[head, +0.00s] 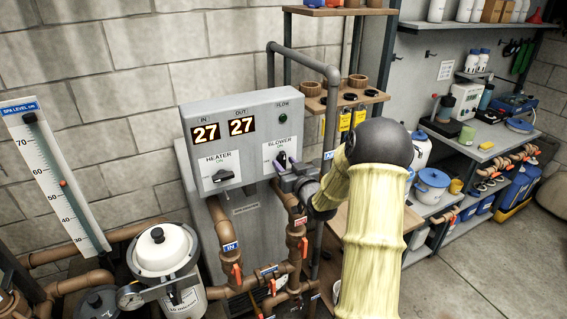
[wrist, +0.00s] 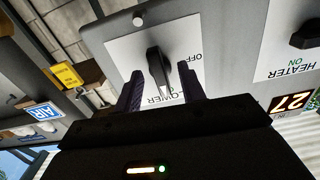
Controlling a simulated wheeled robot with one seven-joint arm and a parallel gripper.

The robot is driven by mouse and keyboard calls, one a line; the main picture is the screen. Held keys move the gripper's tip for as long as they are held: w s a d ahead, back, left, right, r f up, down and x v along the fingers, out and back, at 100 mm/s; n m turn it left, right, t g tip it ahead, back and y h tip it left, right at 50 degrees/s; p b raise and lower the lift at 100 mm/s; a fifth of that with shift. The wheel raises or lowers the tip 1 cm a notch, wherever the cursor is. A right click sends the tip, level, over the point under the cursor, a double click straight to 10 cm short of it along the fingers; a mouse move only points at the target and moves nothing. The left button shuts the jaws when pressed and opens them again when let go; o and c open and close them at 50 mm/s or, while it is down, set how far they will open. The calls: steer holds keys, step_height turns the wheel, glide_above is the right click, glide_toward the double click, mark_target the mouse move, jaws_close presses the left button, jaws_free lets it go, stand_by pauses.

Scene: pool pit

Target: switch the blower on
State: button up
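The blower switch is a black rotary knob (wrist: 157,66) on a white plate marked BLOWER and OFF, upside down in the wrist view. In the head view the knob (head: 283,159) is at the right of the grey control box (head: 190,145), partly covered by my gripper. My gripper (wrist: 160,72) is open, with one purple finger on each side of the knob. Gaps show between the fingers and the knob, so it is not gripped. My gripper (head: 284,168) reaches the box from the right in the head view.
The heater knob (head: 223,176) is left of the blower knob. Displays (head: 223,129) read 27 and 27; a green flow lamp (head: 283,118) is above. Brown pipes (head: 296,235) with red valve handles run below. A grey pipe (head: 331,110) rises close to the box's right side.

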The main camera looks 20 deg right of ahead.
steer(key=shift+s, duration=0.1)
steer(key=s+b, duration=0.2)
steer(key=s, duration=0.5)
